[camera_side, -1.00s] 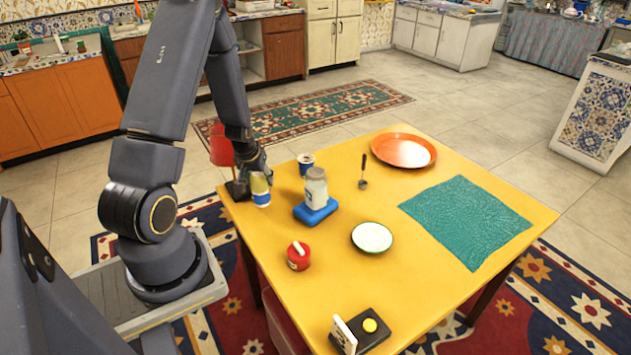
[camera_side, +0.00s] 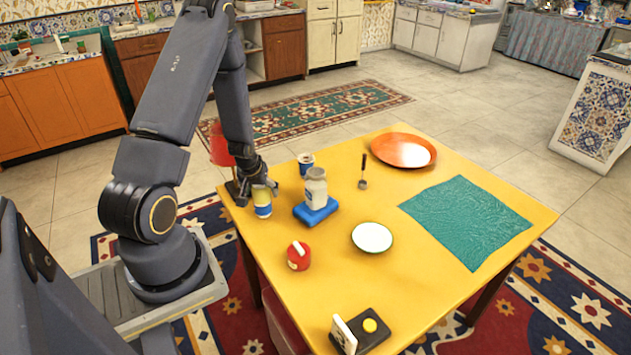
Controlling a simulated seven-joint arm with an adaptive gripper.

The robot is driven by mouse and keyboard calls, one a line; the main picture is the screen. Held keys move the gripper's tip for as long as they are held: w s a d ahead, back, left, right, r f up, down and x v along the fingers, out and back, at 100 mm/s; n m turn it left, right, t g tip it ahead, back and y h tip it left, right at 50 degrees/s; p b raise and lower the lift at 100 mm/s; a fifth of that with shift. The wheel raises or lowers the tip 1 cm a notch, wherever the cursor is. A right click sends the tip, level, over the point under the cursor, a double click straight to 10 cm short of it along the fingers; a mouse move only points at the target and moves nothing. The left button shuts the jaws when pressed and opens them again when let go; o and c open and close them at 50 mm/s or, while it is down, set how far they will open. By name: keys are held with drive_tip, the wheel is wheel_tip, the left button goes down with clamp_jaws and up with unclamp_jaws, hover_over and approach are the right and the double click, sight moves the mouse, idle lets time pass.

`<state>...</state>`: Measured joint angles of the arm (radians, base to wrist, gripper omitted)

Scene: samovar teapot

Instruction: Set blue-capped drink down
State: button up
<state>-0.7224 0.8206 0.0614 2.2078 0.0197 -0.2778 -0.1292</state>
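A small yellow, white and blue drink container (camera_side: 262,205) shows just below my gripper (camera_side: 259,188) at the table's back left edge. It looks nearly upright. My gripper points down with its fingers around the container's top, and the container has moved along with it, so it appears held. The fingers hide the top, so I cannot see a blue cap. I cannot tell whether its base touches the yellow table (camera_side: 450,300).
A white jar (camera_side: 316,188) stands on a blue block (camera_side: 316,212) close right of my gripper, with a blue-white cup (camera_side: 306,162) behind. A red-and-white item (camera_side: 299,256) and a green-rimmed plate (camera_side: 372,237) are nearer.

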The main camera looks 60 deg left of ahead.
drive_tip(key=v, duration=1.2)
drive_tip(key=w+d+r+m+t+h, duration=0.1)
drive_tip(key=w+d+r+m, duration=0.1)
drive_tip(key=d+r, duration=0.5)
drive_tip(key=w+d+r+m+t, duration=0.1)
drive_tip(key=w+d+r+m, duration=0.15)
drive_tip(key=d+r, duration=0.4)
drive_tip(key=s+d+r+m+h, duration=0.2)
drive_tip(key=s+d+r+m, duration=0.3)
drive_tip(key=s+d+r, duration=0.3)
drive_tip(key=s+d, duration=0.1)
drive_tip(key=d, duration=0.2)
drive_tip(key=shift+s+d+r+t, duration=0.2)
drive_tip(key=shift+d+r+t, duration=0.05)
drive_tip(key=shift+t, duration=0.05)
drive_tip(key=shift+m, duration=0.25)
